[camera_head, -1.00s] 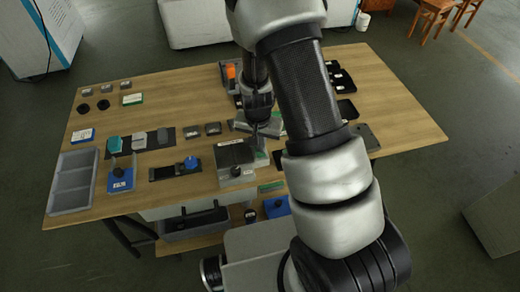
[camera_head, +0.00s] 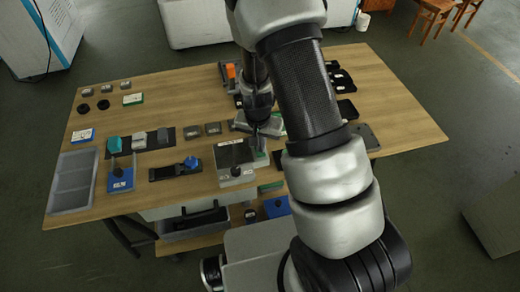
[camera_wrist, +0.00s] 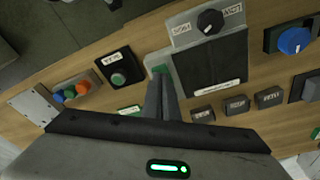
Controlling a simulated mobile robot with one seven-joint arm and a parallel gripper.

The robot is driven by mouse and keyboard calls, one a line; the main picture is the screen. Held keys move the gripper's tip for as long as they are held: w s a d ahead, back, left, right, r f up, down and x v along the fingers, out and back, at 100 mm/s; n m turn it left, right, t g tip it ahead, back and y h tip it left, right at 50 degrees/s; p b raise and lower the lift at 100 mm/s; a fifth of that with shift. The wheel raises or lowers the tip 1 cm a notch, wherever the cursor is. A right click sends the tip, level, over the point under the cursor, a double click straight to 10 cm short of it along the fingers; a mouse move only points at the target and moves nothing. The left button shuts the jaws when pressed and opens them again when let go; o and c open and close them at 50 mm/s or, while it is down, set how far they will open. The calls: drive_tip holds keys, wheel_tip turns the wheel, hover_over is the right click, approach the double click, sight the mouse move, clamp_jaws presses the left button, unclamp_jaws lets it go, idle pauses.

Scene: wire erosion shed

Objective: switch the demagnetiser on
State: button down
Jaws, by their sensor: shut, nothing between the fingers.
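A grey box with a dark top plate and a black rotary knob, probably the demagnetiser, stands near the table's front edge in the head view (camera_head: 235,155). In the wrist view its knob (camera_wrist: 210,21) sits on a pale panel between two labels I cannot read reliably. A light mark on the knob points to the lower left there. My gripper (camera_wrist: 160,76) is shut and empty, its fingertips over the box's edge by a green patch, apart from the knob. In the head view my gripper (camera_head: 259,140) is at the box's back right; whether it touches is unclear.
A blue knob on a black unit (camera_wrist: 293,41) stands beside the box. A black box with a green button (camera_wrist: 118,78) and a panel of coloured buttons (camera_wrist: 72,92) lie on the other side. Several small grey blocks (camera_wrist: 236,105) sit close by. A grey tray (camera_head: 72,182) is far left.

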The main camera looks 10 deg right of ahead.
drive_tip(key=shift+f+b, duration=0.6)
drive_tip(key=shift+f, duration=0.1)
idle(0.5)
drive_tip(key=shift+r, duration=0.2)
wheel_tip(320, 180, up, 7)
drive_tip(key=p, duration=0.5)
drive_tip(key=shift+f, duration=0.15)
idle(0.4)
drive_tip(key=s+a+r+n+t+y, duration=0.1)
drive_tip(key=s+r+n+t, duration=0.15)
drive_tip(key=r, duration=1.65)
drive_tip(key=s+d+r+n+t, duration=0.1)
drive_tip(key=s+r+n, duration=0.2)
drive_tip(key=s+r, duration=1.2)
drive_tip(key=shift+s, duration=0.45)
